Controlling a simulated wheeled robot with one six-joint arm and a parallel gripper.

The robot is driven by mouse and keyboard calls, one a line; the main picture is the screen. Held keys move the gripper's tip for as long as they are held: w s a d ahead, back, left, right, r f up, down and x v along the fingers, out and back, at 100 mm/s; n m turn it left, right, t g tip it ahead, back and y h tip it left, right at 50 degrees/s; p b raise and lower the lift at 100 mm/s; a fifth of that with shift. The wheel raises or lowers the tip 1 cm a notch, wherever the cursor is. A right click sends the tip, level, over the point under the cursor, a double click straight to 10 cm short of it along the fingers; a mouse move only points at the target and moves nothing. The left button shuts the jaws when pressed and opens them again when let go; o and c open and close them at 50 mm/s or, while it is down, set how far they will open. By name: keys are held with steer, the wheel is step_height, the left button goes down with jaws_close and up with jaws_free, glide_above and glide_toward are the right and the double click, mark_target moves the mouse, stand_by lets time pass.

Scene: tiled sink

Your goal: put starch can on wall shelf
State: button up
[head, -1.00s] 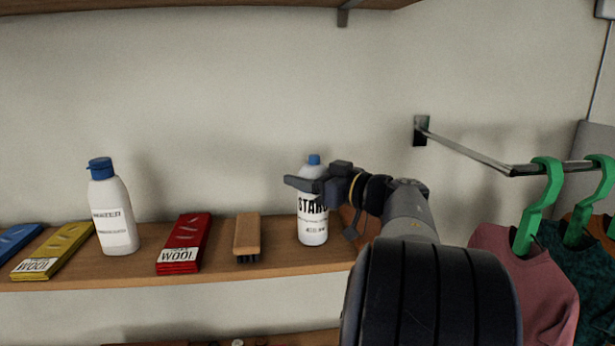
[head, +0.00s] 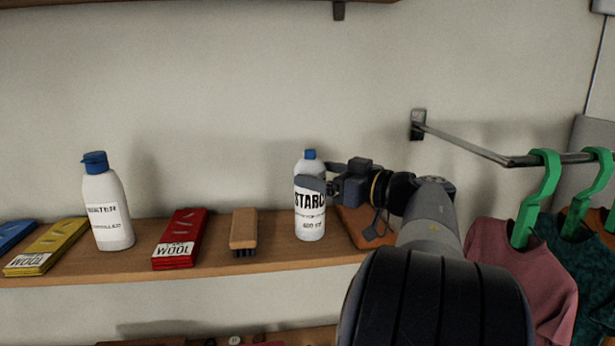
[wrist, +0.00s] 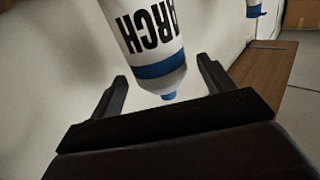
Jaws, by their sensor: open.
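The starch can (head: 311,225) is white with a blue cap and black lettering. It stands upright on the wooden wall shelf (head: 285,258), toward its right end. My gripper (head: 314,184) is at the can's upper part, coming from the right, with one finger in front of the can; the other finger is hidden in the head view. In the wrist view the can (wrist: 150,30) appears upside down, between and beyond the two spread fingers. The gripper is open, and I cannot tell whether a finger touches the can.
Left of the can are a wooden brush (head: 244,230), a red wool packet (head: 180,240), a white bottle (head: 108,210) and a yellow packet (head: 46,247). A reddish-brown item (head: 365,230) lies right of the can. Clothes on green hangers (head: 540,200) hang from a rail at right.

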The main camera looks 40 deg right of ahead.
mark_target(305, 163)
steer(key=b+v, duration=0.1)
steer(key=v, duration=0.6)
steer(key=shift+s, duration=0.25)
steer(key=shift+d, duration=0.1)
steer(key=p+x, duration=0.2)
steer(key=x, duration=1)
steer(key=shift+w+p, duration=0.15)
steer(key=shift+p, duration=0.25)
steer(key=shift+r, duration=0.75)
